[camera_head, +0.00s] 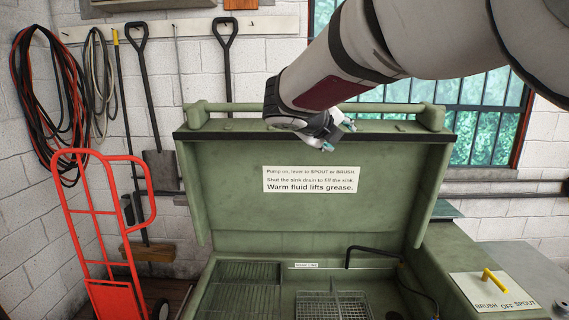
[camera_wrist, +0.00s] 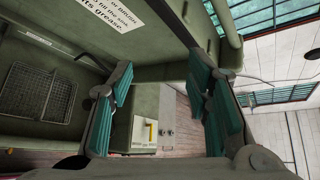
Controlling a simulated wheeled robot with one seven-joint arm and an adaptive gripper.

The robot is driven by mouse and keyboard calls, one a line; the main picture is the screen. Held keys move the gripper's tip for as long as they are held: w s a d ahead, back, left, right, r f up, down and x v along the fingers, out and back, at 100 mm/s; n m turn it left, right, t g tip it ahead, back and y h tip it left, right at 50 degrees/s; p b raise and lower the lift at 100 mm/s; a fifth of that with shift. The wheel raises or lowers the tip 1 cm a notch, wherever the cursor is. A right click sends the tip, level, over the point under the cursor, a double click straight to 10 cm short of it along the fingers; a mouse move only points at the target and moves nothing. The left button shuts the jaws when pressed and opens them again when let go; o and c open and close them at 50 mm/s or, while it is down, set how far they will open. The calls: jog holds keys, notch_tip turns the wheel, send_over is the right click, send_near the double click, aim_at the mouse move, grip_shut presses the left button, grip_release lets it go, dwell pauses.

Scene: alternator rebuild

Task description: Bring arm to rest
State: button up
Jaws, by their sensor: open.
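My gripper (camera_head: 336,135) is raised in front of the upright green lid of a parts washer (camera_head: 230,155) in the head view, near the lid's top edge. In the wrist view my gripper (camera_wrist: 160,100) shows its two teal-padded fingers spread wide apart, with nothing between them. My arm reaches in from the upper right. Part of the lid's top edge is hidden behind my gripper.
The washer's sink holds a wire basket (camera_head: 333,305) and a black spout (camera_head: 375,250). A yellow lever (camera_head: 494,281) stands on the panel at right. A red hand truck (camera_head: 105,235) stands at left, beside shovels and coiled hoses (camera_head: 50,95) on the wall.

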jog(key=s+d+f+m+g+y+b, duration=0.15)
jog(key=s+d+f+m, duration=0.25)
jog(key=s+d+m, duration=0.5)
jog(key=s+d+f+m+g+y+b, duration=0.1)
jog(key=s+d+f+m+g, duration=0.2)
jog(key=s+m, duration=0.65)
jog(key=s+a+f+m+y+b, duration=0.1)
jog(key=s+f+m, duration=0.4)
jog(key=m, duration=0.6)
jog(key=s+a+f+m+g+y+b, duration=0.1)
jog(key=s+a+f+m+y, duration=0.2)
jog(key=s+m, duration=0.5)
notch_tip(320, 180, down, 3)
jog(key=a+m, duration=0.1)
jog(key=m, duration=0.3)
jog(key=shift+s, duration=0.35)
jog(key=shift+r+g+y, duration=0.15)
jog(key=shift+g+y, duration=0.1)
